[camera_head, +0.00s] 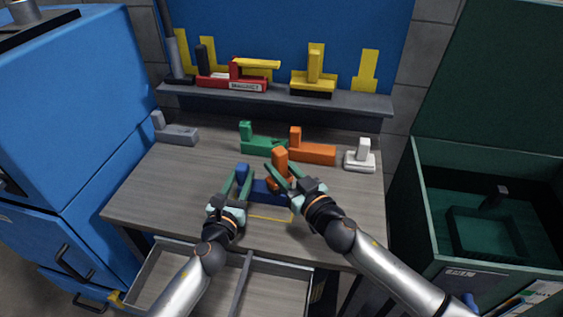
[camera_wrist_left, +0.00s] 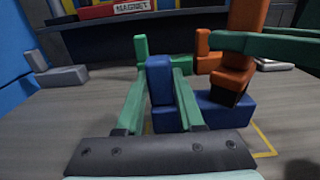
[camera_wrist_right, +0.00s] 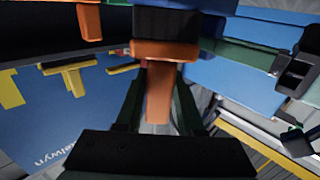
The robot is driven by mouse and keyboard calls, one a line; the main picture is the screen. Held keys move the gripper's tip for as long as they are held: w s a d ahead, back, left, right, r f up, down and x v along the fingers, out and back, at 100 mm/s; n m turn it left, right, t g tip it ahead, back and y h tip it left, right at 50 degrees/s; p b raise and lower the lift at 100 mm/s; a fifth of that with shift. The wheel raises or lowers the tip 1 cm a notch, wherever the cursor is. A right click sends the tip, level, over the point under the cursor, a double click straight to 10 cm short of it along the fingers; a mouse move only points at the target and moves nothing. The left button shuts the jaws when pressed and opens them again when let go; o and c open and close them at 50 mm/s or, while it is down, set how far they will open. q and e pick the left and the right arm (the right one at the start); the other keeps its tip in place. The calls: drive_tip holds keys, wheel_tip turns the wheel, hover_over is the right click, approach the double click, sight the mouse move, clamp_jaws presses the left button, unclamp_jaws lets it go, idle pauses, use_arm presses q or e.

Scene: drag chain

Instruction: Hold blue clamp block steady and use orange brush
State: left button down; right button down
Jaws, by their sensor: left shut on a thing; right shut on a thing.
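The blue clamp block (camera_head: 268,195) lies on the workbench near its front, with a square post at its left end. My left gripper (camera_head: 240,176) is shut on that post (camera_wrist_left: 160,82), one finger on each side. The orange brush (camera_head: 280,157) is upright and slightly tilted above the block's right part. My right gripper (camera_head: 283,175) is shut on its handle, which also shows between the fingers in the right wrist view (camera_wrist_right: 159,98). The brush's black bristle end (camera_wrist_left: 228,97) is down at the block's top in the left wrist view; whether it touches is unclear.
Behind stand a green block (camera_head: 262,143), an orange block (camera_head: 315,153), a white block (camera_head: 360,160) and a grey block (camera_head: 178,134). A shelf (camera_head: 345,101) at the back holds red and yellow pieces. A yellow outline (camera_head: 270,219) shows in front. A drawer (camera_head: 180,280) is open below.

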drive_tip(key=shift+s+a, duration=0.25)
drive_tip(key=shift+s, duration=0.7)
drive_tip(key=shift+w+d, duration=0.3)
drive_tip(key=shift+w, duration=0.65)
drive_tip(key=shift+w+d, duration=0.25)
drive_tip(key=shift+w, duration=0.7)
drive_tip(key=shift+w+d+r, duration=0.1)
drive_tip(key=shift+w+r, duration=0.05)
drive_tip(key=shift+r, duration=0.45)
drive_tip(key=shift+w+r, duration=0.15)
drive_tip(key=shift+r, duration=3.3)
use_arm(q)
drive_tip(key=shift+c, duration=2.2)
unclamp_jaws()
drive_tip(key=v, duration=1.2)
